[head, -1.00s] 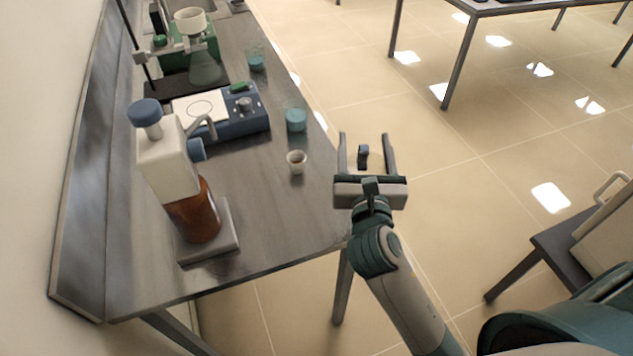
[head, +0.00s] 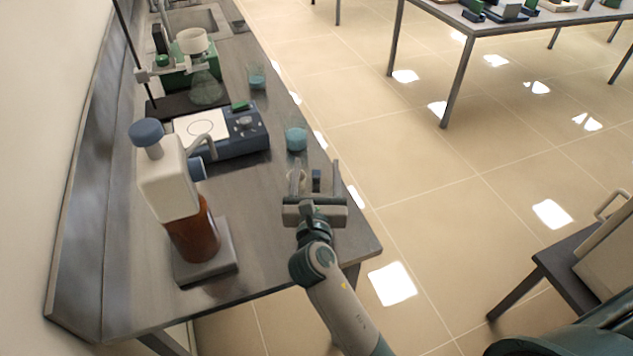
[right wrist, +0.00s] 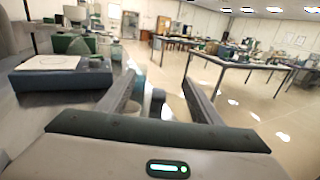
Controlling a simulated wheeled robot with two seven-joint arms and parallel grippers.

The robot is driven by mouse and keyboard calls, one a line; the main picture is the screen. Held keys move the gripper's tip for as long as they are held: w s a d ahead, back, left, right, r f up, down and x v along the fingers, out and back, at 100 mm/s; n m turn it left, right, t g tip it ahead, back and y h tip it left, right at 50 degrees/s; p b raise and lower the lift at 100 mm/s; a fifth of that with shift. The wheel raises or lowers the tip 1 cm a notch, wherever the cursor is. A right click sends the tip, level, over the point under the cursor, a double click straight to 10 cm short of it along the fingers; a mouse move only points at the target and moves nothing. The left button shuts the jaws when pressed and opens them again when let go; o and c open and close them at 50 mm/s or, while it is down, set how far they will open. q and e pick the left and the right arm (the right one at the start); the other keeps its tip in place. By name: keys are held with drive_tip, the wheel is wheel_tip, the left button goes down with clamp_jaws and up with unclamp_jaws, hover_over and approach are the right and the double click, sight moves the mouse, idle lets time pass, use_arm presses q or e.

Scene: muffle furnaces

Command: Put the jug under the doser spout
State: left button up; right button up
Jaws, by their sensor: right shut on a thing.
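The doser (head: 165,180) stands near the table's front end, a white head with a blue knob on an amber bottle. Its curved spout (head: 208,146) points right. My right gripper (head: 316,166) is right of the doser at the table's right edge, its fingers apart, with a small dark blue thing (head: 316,182) between them. A small white cup (head: 298,177) is partly hidden behind the left finger. The right wrist view shows the fingers (right wrist: 165,88) and a blurred pale-blue thing between them. My left gripper is out of view.
A blue hotplate (head: 235,138) stands behind the doser. Beakers with teal contents (head: 296,138) (head: 257,77) line the right side. A stand with a flask (head: 206,88) is farther back. Bare tabletop (head: 255,225) lies between doser and gripper.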

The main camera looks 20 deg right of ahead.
sight(316, 190)
drive_tip(key=shift+f, duration=2)
drive_tip(key=shift+f, duration=0.2)
drive_tip(key=o, duration=1.1)
drive_tip(key=shift+c, duration=0.2)
drive_tip(key=shift+r, duration=0.1)
